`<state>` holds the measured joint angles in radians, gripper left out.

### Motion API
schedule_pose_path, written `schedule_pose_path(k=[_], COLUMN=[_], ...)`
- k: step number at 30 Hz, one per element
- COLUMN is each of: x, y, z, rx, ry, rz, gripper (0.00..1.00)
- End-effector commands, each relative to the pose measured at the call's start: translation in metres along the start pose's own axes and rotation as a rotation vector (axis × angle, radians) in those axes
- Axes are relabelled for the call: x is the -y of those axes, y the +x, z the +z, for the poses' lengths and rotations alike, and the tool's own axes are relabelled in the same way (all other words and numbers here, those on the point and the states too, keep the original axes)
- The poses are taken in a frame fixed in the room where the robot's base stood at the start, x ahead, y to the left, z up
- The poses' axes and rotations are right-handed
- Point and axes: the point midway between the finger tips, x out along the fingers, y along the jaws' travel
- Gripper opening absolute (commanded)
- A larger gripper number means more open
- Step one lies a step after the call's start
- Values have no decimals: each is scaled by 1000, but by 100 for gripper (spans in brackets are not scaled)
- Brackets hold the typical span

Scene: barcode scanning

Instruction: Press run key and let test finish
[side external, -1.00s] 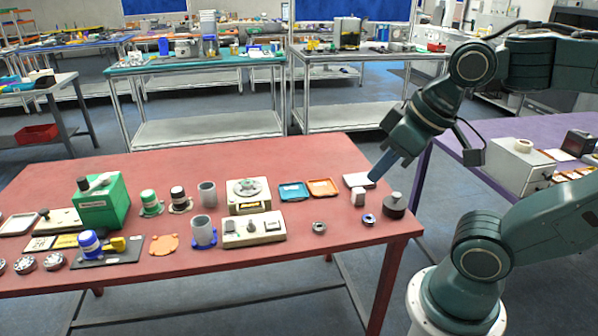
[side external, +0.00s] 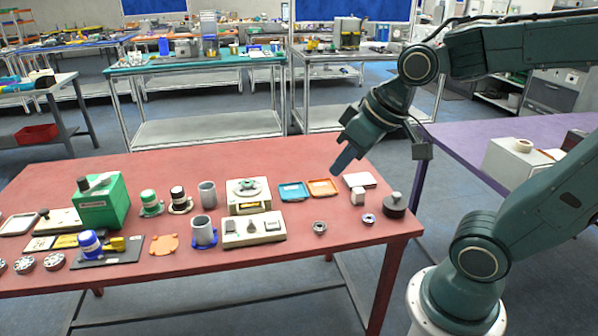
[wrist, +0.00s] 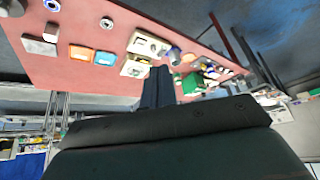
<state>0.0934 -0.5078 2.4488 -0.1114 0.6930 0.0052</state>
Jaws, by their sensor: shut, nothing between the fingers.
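A cream control box (side external: 253,230) with a few keys on top lies near the front middle of the red table (side external: 290,265); it also shows in the wrist view (wrist: 148,44). I cannot read which key is the run key. A cream device with a round grey dial (side external: 247,193) stands just behind the box; in the wrist view (wrist: 135,67) it is near my fingertips. My gripper (side external: 338,171) is shut and empty, in the air above the table's back right part, apart from the box. In the wrist view my closed fingers (wrist: 160,70) point toward the table.
A blue tray (side external: 293,192) and an orange tray (side external: 322,187) lie right of the dial device. Cups (side external: 207,194) and a green box (side external: 103,202) stand left. The front right is mostly clear.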

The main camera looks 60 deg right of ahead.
Motion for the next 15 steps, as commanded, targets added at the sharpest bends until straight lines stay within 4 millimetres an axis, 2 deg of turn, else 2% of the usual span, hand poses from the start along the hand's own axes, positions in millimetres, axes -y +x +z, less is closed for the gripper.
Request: schedule_pose_path(k=[15], x=[-12], y=[71], z=[-55], rx=[-30], ry=[74], rz=[-84], gripper=[0])
